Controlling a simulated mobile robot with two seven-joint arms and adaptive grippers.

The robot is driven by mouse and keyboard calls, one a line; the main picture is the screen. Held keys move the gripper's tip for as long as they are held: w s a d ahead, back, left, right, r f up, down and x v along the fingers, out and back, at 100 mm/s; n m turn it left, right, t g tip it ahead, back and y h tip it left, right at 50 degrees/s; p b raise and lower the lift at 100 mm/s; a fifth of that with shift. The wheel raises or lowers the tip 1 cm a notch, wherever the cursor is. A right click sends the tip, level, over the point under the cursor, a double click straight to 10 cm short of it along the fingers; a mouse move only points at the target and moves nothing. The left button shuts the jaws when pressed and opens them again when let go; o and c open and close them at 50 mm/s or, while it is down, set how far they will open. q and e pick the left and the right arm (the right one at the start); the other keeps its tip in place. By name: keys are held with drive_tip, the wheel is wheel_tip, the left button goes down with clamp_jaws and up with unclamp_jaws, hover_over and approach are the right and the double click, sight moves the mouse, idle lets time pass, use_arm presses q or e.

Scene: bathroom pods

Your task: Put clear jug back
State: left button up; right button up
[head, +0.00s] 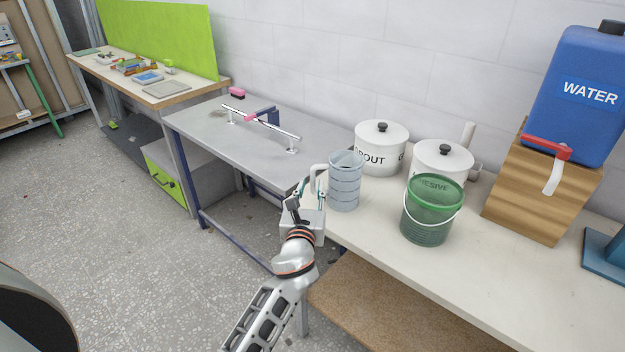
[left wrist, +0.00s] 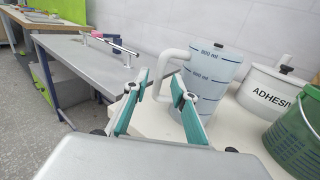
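The clear jug (head: 345,184), with dark measuring lines, stands upright on the pale worktop near its left end. Its white handle (head: 316,177) points left. In the left wrist view the jug (left wrist: 212,82) shows volume marks, and its handle loop (left wrist: 166,73) is seen between my finger tips. My left gripper (head: 307,194) is at the handle, with its fingers apart. In the left wrist view, the left gripper (left wrist: 158,84) has its two green-sided fingers spread on either side of the handle; contact is not clear. My right gripper is not in view.
A green bucket (head: 427,222) stands right of the jug. Two white lidded pots, the grout pot (head: 379,152) and adhesive pot (head: 460,163), stand behind. A blue water container (head: 575,105) sits on a wooden block (head: 535,195). A grey table (head: 215,138) adjoins at left.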

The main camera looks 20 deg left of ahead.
use_arm(q)
drive_tip(key=v, duration=0.7)
drive_tip(key=s+d+f+n+g+h, duration=0.3)
drive_tip(key=s+f+n+g+h, duration=0.3)
drive_tip(key=s+f+n, duration=1.9)
drive_tip(key=s+n+h, duration=0.1)
drive_tip(key=n, duration=0.3)
drive_tip(key=shift+f+g, duration=0.3)
drive_tip(key=shift+f, duration=0.1)
